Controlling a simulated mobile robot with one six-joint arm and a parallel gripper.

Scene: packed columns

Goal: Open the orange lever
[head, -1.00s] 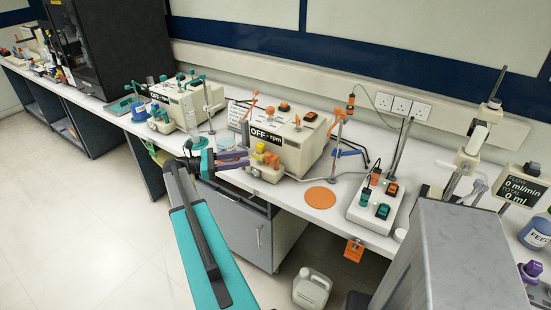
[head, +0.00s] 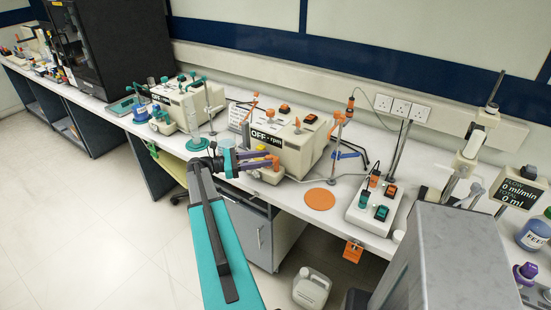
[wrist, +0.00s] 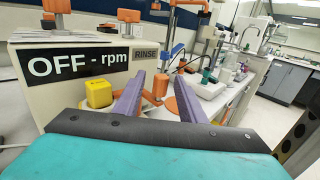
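The beige pump with the "OFF - rpm" display (wrist: 85,65) fills the left of the wrist view and stands on the bench in the head view (head: 290,145). An orange part on its front (wrist: 160,86), which may be the lever, shows between my fingers in the wrist view. A yellow knob (wrist: 98,92) is just left of my fingers. My gripper (wrist: 159,78) has two purple fingers, clearly apart, with no visible grip on anything. In the head view my gripper (head: 264,161) reaches the pump's front; whether it touches the orange part cannot be told.
An orange disc (head: 319,199) lies on the bench right of the pump. A white box with coloured switches (head: 374,203) stands further right. A second pump with teal parts (head: 183,108) is to the left. A white jug (head: 311,288) stands on the floor.

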